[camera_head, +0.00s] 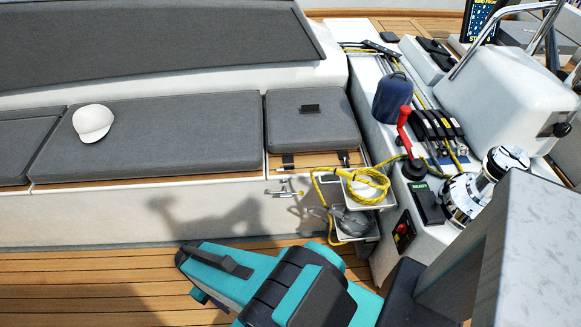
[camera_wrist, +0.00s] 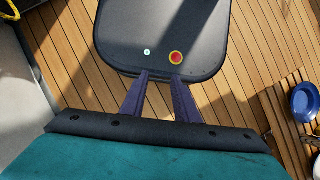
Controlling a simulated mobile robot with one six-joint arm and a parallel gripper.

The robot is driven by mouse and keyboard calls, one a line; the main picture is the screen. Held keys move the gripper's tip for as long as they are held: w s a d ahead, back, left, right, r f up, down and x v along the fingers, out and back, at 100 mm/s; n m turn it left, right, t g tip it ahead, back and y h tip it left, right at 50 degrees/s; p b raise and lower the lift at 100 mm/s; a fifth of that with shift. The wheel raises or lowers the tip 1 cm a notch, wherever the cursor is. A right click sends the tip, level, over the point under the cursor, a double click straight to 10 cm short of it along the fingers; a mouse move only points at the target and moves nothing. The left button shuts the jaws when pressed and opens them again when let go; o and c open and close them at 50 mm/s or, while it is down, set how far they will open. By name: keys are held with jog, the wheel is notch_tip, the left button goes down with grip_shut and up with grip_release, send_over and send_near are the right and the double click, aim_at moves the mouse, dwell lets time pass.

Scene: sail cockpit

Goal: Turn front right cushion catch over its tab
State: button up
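The small grey cushion (camera_head: 310,120) lies on the seat at the right end of the bench. Two dark tabs show at its front edge, a left tab (camera_head: 288,160) and a right tab (camera_head: 343,158). The catch by the right tab is too small to tell its turn. My gripper (camera_wrist: 161,76) shows in the wrist view with its two dark fingers apart and nothing between them. It is over the deck and my own base, away from the cushion. My teal arm shows low in the head view; its fingertips cannot be made out there.
Open trays with yellow rope (camera_head: 368,187) stick out just right of the cushion front. A red-handled lever (camera_head: 404,125) and a blue bag (camera_head: 391,97) stand at right. A white cap (camera_head: 93,122) lies on the long cushion.

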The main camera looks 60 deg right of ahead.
jog(key=w+d+r+n+t+y+b, duration=0.25)
jog(key=w+d+b, duration=0.65)
jog(key=w+d, duration=0.95)
notch_tip(320, 180, up, 15)
jog(key=n+t+b, duration=0.3)
jog(key=t+b, duration=0.3)
jog(key=b, duration=0.4)
send_over(285, 169)
jog(key=a, duration=0.1)
jog(key=s+d+r+n+b, duration=0.1)
jog(key=s+d+r, duration=0.4)
jog(key=s+d, duration=0.1)
jog(key=shift+r+t+b, duration=0.35)
jog(key=shift+r+t, duration=0.05)
jog(key=shift+t, duration=0.05)
jog(key=shift+s, duration=0.1)
jog(key=b+x, duration=0.1)
jog(key=x, duration=1.3)
jog(key=shift+s+d, duration=0.1)
jog(key=shift+d, duration=0.05)
